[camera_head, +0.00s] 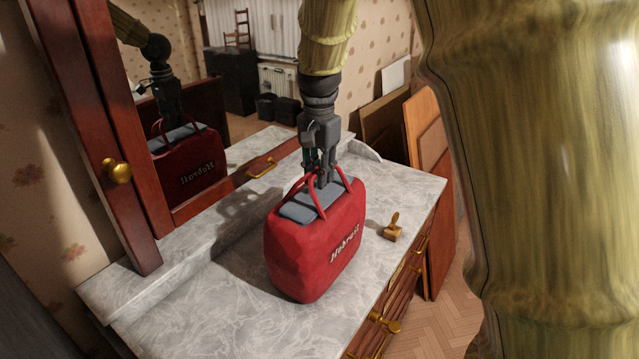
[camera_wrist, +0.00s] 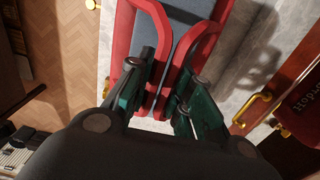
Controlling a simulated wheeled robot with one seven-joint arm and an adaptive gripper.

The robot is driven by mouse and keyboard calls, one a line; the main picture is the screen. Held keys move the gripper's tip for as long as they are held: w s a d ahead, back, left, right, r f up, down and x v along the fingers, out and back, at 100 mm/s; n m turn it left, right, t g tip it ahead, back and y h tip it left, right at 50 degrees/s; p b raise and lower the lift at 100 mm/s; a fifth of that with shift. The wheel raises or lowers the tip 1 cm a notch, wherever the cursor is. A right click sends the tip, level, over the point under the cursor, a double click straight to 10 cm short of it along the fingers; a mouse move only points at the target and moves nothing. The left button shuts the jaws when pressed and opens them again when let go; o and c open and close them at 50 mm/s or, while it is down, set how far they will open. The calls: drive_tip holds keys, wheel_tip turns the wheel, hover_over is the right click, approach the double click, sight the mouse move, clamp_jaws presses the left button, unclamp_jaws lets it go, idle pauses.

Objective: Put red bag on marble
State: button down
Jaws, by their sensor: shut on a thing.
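The red bag (camera_head: 315,245) has a blue-grey top, two red handles and pale lettering on its front. It is upright over the grey marble top (camera_head: 185,315) of the dresser; I cannot tell whether its base touches the marble. My gripper (camera_head: 323,180) points down at the top of the bag and is shut on its handles. In the wrist view, the red handles (camera_wrist: 207,42) run between and beside the green fingers of my gripper (camera_wrist: 165,100). The bag's base and far side are hidden.
A small wooden stamp-like object (camera_head: 393,228) lies on the marble right of the bag. A mirror in a red-brown wooden frame (camera_head: 122,150) stands at the left and reflects the bag. Boards (camera_head: 428,125) lean behind. Bare marble lies at the front left.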

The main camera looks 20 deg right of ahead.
drive_tip(key=shift+f+b, duration=0.3)
drive_tip(key=shift+f, duration=0.25)
drive_tip(key=c, duration=1.3)
unclamp_jaws()
drive_tip(key=shift+f, duration=0.1)
wheel_tip(320, 180, up, 12)
drive_tip(key=b, duration=0.2)
drive_tip(key=shift+b, duration=0.4)
